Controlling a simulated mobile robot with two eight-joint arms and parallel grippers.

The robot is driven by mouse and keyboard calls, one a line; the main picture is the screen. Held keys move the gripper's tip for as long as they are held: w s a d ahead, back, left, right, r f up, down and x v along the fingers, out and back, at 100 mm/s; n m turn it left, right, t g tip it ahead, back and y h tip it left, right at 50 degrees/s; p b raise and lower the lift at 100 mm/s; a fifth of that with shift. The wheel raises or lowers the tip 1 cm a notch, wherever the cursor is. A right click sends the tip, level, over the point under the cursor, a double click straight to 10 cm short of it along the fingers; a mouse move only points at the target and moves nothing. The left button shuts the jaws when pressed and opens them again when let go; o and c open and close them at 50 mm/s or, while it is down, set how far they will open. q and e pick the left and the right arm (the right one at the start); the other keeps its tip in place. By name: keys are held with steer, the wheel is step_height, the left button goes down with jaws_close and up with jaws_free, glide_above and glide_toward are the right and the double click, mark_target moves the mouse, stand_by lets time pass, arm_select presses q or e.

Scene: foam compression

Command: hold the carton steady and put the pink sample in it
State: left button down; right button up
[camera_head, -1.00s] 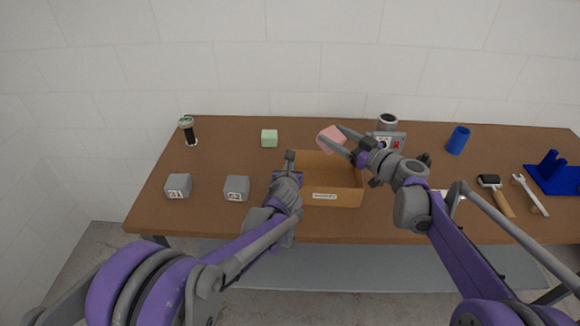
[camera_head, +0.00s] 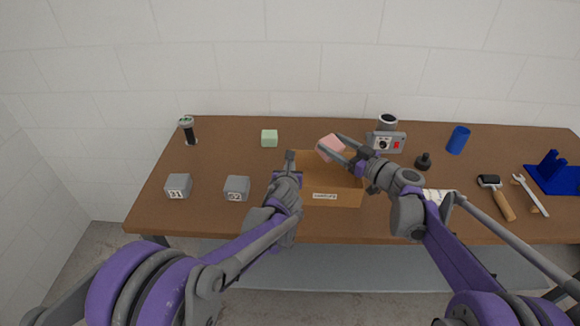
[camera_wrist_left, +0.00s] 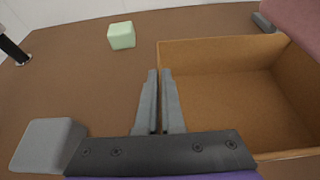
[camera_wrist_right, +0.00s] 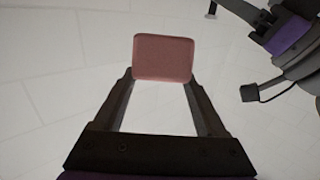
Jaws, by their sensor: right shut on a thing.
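The open brown carton (camera_head: 345,198) stands on the table, with a label on its front; it also shows in the left wrist view (camera_wrist_left: 225,48). My left gripper (camera_wrist_left: 160,72) is at the carton's left wall, its fingers close together, one on each side of the wall. My right gripper (camera_head: 342,147) is shut on the pink sample (camera_head: 329,149) and holds it above the carton, toward its back. In the right wrist view the sample (camera_wrist_right: 163,58) sits between the fingertips. Its edge (camera_wrist_left: 300,18) enters the left wrist view at top right.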

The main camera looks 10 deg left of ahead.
steer(key=shift+f, duration=4.45)
arm_select(q)
steer(key=shift+s, duration=0.1)
arm_select(e)
steer(key=shift+s+f, duration=0.15)
steer(key=shift+f, duration=0.2)
arm_select(q)
steer(key=shift+s, duration=0.1)
arm_select(e)
steer(key=o, duration=1.2)
steer(key=shift+f, duration=0.1)
steer(key=shift+o, duration=0.2)
steer(key=shift+s, duration=0.1)
arm_select(q)
steer(key=shift+w, duration=0.2)
arm_select(e)
steer(key=v, duration=1.2)
steer(key=shift+r, duration=0.4)
